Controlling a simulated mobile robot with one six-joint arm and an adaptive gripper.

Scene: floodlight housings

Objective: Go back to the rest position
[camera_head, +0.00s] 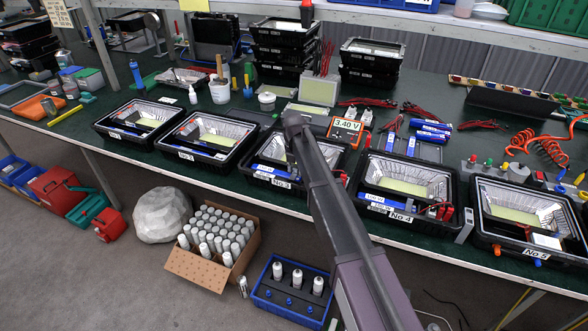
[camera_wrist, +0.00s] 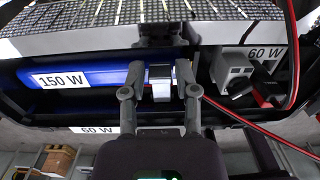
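My gripper (camera_wrist: 160,85) points into a black floodlight housing in the wrist view. Its two fingers are apart, on either side of a small grey-white piece (camera_wrist: 161,83), with narrow gaps seeming to show beside it. Behind the fingers lies a blue cylinder (camera_wrist: 108,75) with a "150 W" label. A grey connector block (camera_wrist: 235,68) marked "60 W" sits to the right with red and black leads. In the head view my arm reaches over housing No 3 (camera_head: 262,173); the gripper itself is hidden behind the arm there.
Housings No 2 (camera_head: 205,137), No 4 (camera_head: 402,190) and No 5 (camera_head: 530,218) stand in the row along the green bench. A "3.40 V" meter (camera_head: 346,130) stands behind No 3. Stacked housings (camera_head: 283,48) are farther back. A carton of cans (camera_head: 200,265) is on the floor.

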